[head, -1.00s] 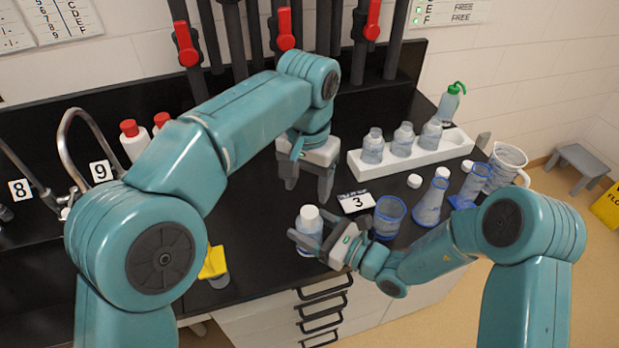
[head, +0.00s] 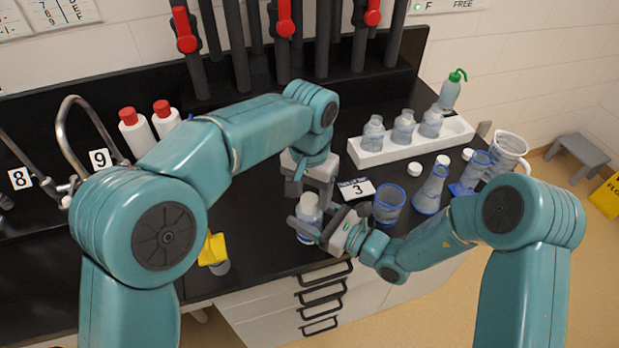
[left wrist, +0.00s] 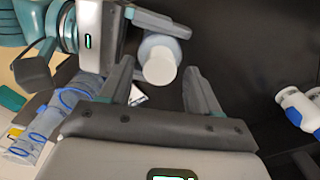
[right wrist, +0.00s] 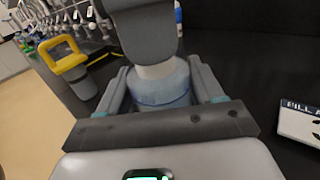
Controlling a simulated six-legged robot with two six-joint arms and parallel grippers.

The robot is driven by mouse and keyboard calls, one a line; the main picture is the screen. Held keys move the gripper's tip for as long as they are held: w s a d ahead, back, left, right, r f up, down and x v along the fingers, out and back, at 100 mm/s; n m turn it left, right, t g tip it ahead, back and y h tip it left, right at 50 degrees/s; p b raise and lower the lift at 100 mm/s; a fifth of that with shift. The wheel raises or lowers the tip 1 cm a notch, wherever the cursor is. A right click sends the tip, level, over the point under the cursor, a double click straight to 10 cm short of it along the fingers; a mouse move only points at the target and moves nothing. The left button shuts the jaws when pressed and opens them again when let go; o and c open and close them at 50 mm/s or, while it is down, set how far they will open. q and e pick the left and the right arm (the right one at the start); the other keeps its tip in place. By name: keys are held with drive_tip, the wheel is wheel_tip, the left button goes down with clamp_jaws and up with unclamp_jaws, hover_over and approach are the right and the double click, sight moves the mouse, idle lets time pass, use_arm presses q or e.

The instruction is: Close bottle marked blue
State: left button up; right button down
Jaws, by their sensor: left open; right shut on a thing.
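A clear bottle with bluish contents (head: 309,224) stands upright near the counter's front edge, with a white cap (head: 308,202) on its top. My right gripper (head: 314,223) is shut on the bottle's body; the right wrist view also shows the bottle (right wrist: 160,88) between its fingers. My left gripper (head: 311,194) points down from above, open, its fingers around or just above the cap. In the left wrist view the cap (left wrist: 160,68) shows between the open fingertips. A finger partly hides the cap in the right wrist view. I cannot see a blue mark.
A label plate "3" (head: 356,190) and a blue-rimmed beaker (head: 389,207) stand right of the bottle. Flasks, loose white caps and a jug (head: 507,157) are further right. A white rack (head: 375,155) holds uncapped bottles. The yellow item (head: 213,250) is at left.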

use_arm(q)
drive_tip(key=shift+f, duration=0.35)
drive_tip(key=c, duration=1.1)
drive_tip(key=o, duration=1.2)
drive_tip(key=shift+o, duration=0.2)
drive_tip(key=shift+r, duration=0.15)
wheel_tip(320, 180, up, 12)
